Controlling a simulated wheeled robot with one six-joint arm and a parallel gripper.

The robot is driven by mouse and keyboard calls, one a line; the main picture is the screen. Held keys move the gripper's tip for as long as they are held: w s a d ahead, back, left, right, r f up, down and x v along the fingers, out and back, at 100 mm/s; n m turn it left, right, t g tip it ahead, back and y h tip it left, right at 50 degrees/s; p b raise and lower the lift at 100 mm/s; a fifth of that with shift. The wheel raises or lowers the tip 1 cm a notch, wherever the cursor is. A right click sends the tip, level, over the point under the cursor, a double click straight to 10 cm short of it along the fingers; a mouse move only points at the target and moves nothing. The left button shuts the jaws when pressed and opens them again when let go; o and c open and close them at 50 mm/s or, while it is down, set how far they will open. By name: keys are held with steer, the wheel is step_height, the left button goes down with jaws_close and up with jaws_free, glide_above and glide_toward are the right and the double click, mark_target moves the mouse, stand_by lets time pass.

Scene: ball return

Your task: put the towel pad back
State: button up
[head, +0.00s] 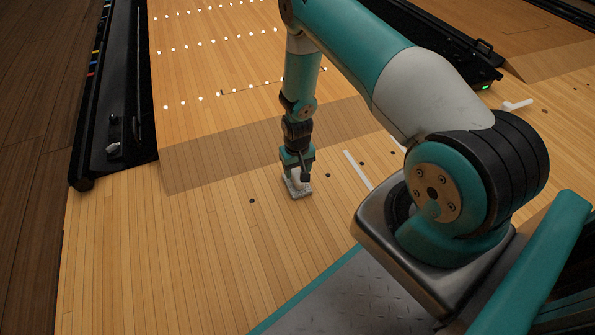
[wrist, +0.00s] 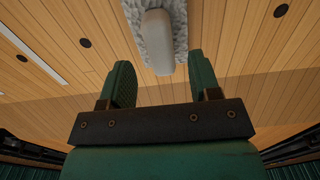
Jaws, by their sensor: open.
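The towel pad (head: 299,192) lies on the wooden lane floor, a small grey fluffy block. In the wrist view its grey fluffy base (wrist: 181,28) and its pale rounded handle (wrist: 157,35) show at the top middle, with the top cut off by the frame. My gripper (head: 297,177) points down just above the pad. In the wrist view my gripper (wrist: 159,62) has its two green fingers apart, and the handle's near end appears between the fingertips. I cannot tell how deep the handle sits between them. Nothing is clamped.
A black rail (head: 108,120) with a small pale object (head: 113,149) on it runs along the left. A white strip (head: 357,169) lies right of the pad. A small white object (head: 517,105) lies farther right. The floor left of the pad is clear.

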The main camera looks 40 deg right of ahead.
step_height(320, 180, up, 7)
steer(key=p, duration=0.3)
step_height(320, 180, up, 16)
steer(key=n+y, duration=0.1)
steer(key=n, duration=0.1)
glide_above(297, 175)
steer(key=w+a, duration=0.2)
steer(key=a, duration=0.6)
steer(key=s+a+r+n+y, duration=0.1)
steer(key=s+a+r+n, duration=0.15)
steer(key=a+r, duration=0.55)
steer(key=s+a+r+n+y, duration=0.1)
steer(key=s+a+r+n, duration=0.1)
steer(key=s+r, duration=0.7)
steer(key=s+a+r+n+y, duration=0.1)
steer(key=s+a+r+n, duration=0.2)
steer(key=s+r, duration=0.6)
steer(key=s+a, duration=0.1)
steer(key=s, duration=0.2)
steer(key=shift+s+r+n, duration=0.15)
steer(key=shift+s+n, duration=0.2)
steer(key=shift+a, duration=0.1)
